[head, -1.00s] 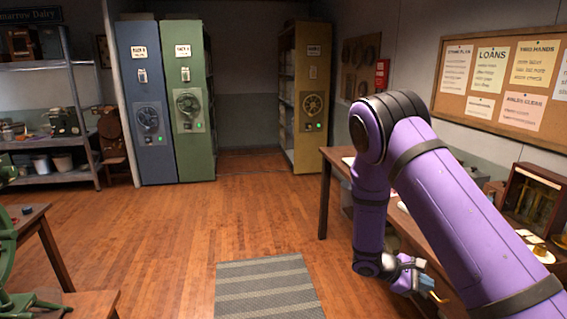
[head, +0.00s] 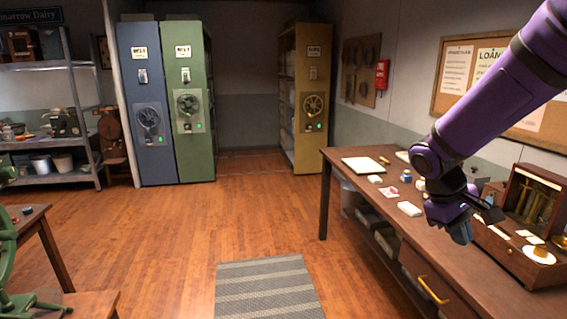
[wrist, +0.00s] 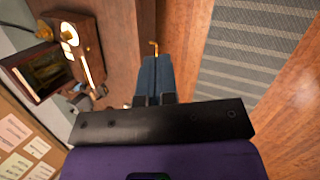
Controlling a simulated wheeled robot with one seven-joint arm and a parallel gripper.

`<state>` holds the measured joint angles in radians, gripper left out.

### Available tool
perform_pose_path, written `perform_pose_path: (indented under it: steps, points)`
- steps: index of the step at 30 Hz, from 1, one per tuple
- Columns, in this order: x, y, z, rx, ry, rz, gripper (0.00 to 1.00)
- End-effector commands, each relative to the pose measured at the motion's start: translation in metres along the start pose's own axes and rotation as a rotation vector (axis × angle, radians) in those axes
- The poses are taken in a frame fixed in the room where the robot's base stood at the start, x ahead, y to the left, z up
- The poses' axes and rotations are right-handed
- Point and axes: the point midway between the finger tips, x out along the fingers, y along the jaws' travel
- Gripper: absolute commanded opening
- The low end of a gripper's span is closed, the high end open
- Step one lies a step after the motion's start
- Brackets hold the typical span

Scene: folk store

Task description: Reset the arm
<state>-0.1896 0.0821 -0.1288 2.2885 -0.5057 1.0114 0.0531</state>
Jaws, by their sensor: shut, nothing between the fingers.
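My purple arm comes in from the upper right of the head view. My gripper (head: 461,236) hangs over the front part of the wooden desk (head: 395,213), pointing down. In the wrist view my gripper (wrist: 153,62) shows as two blue-grey fingers side by side, closed together with nothing between them. A brass drawer handle (wrist: 154,46) shows just past the fingertips in the wrist view; in the head view the handle (head: 433,290) is on the desk front, below my gripper and apart from it.
An open wooden box (head: 530,215) stands on the desk right of my gripper. Small white blocks (head: 409,209) and a paper pad (head: 363,165) lie on the desk. A striped rug (head: 268,290) lies on clear floor left of it. Tall cabinets (head: 190,100) stand at the back.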

Motion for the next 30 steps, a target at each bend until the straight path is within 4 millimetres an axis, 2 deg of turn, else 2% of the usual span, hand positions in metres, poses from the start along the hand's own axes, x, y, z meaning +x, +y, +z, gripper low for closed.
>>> perform_pose_path:
  steps: [6, 15, 24, 30]
  points:
    - [-0.036, -0.004, 0.042, 0.109, 0.142, -0.089, 0.00]
    - [-0.075, -0.018, 0.099, 0.240, 0.336, -0.199, 0.00]
    - [-0.103, -0.040, 0.152, 0.355, 0.536, -0.289, 0.00]
    - [-0.112, -0.053, 0.175, 0.404, 0.631, -0.327, 0.00]
